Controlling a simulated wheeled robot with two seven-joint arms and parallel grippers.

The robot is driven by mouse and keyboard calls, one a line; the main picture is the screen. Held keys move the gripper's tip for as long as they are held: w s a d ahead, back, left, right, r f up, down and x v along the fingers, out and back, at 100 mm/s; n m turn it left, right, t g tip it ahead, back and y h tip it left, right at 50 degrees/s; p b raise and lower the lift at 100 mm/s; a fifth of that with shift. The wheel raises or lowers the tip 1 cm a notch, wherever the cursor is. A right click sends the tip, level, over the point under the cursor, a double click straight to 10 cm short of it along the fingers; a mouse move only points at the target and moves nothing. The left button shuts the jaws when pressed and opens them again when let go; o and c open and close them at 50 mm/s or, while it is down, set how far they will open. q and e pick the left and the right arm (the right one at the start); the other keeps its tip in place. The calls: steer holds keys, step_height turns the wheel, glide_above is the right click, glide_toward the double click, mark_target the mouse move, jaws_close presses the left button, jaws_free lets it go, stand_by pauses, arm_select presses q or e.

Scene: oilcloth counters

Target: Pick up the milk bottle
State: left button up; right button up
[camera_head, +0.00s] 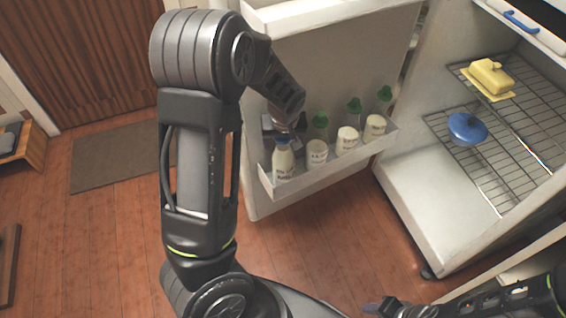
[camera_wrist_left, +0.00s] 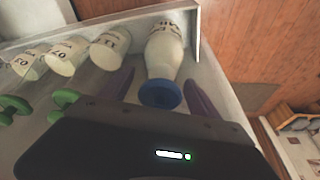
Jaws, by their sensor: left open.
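The milk bottle (camera_head: 283,163), white with a blue cap, stands at the left end of the lower shelf (camera_head: 325,164) on the open fridge door. In the left wrist view the milk bottle (camera_wrist_left: 164,52) shows with its cap toward me. My left gripper (camera_head: 281,133) is at the bottle's top. In the wrist view its two purple fingers (camera_wrist_left: 160,86) are open, one on each side of the bottle's cap and neck, with gaps showing. My right gripper (camera_head: 398,308) is low at the bottom edge, partly cut off, and its jaw opening is unclear.
The door shelf's rim runs in front. In the open fridge, a butter dish (camera_head: 490,77) and a blue-lidded pot (camera_head: 467,127) sit on wire racks.

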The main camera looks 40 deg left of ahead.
stand_by(0.4)
arm_select(q)
jaws_close()
stand_by(0.6)
steer(key=shift+r, duration=0.1)
